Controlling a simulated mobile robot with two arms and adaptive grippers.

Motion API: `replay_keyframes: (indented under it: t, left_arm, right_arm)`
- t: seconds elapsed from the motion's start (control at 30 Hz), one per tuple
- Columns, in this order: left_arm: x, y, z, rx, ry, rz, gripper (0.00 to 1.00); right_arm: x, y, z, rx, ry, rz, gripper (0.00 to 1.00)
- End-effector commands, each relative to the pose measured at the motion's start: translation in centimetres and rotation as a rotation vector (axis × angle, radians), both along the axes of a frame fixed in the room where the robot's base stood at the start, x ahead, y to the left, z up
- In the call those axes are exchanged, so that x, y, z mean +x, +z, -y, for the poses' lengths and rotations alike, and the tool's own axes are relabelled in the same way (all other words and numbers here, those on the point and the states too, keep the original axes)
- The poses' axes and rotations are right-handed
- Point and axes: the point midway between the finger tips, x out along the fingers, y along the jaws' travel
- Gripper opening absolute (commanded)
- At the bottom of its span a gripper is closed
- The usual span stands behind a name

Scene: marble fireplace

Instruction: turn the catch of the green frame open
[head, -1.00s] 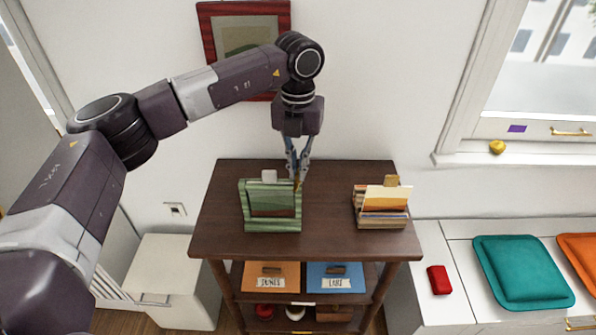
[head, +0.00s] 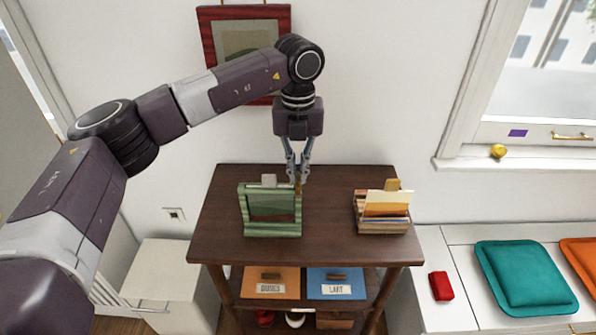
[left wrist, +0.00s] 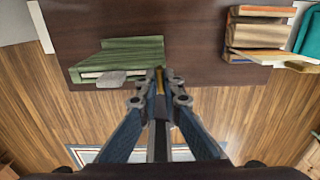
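The green frame (head: 272,227) stands upright on the dark wooden cabinet top, left of its middle. It also shows from above in the left wrist view (left wrist: 135,55). A small grey tab (head: 269,181) sticks up at its top edge. The brass-coloured catch (left wrist: 160,82) is at the frame's end, on its right in the head view. My left gripper (head: 297,180) points down there, with its fingertips close together on both sides of the catch. The fingertips hide part of the catch, so its exact angle is hard to tell. My right gripper is in neither view.
A wooden holder with cards (head: 383,222) stands on the right of the cabinet top (head: 325,240), with bare wood between. A red-framed picture (head: 207,45) hangs on the wall behind my left arm. Orange (head: 271,275) and blue (head: 335,275) labelled items are on the shelf below.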

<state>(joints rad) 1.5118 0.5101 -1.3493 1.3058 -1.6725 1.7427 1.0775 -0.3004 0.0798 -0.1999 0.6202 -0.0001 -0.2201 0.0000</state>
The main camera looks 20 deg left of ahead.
Motion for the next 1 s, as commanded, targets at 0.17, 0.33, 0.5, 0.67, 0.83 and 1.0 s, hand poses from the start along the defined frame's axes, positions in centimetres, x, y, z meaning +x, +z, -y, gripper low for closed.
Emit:
replay_keyframes:
  t: [0.17,0.33,0.5,0.67,0.83,1.0]
  left_arm:
    - [0.0,0.0,0.0,-0.001,-0.001,0.000,0.24]
    - [0.0,0.0,0.0,0.000,-0.001,0.000,0.24]
    - [0.0,0.4,0.0,-0.001,-0.001,0.001,0.24]
    - [0.1,2.6,0.0,-0.001,-0.001,0.003,0.24]
    - [0.1,6.3,0.1,-0.001,-0.001,0.004,0.24]
    - [0.1,9.6,0.1,-0.001,-0.001,0.002,0.24]
  right_arm:
    - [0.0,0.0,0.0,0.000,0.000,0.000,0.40]
    - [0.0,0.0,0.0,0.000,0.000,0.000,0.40]
    - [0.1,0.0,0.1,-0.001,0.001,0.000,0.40]
    - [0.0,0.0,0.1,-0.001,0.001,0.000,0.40]
    - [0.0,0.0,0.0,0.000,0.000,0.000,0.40]
    - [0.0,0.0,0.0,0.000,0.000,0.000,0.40]
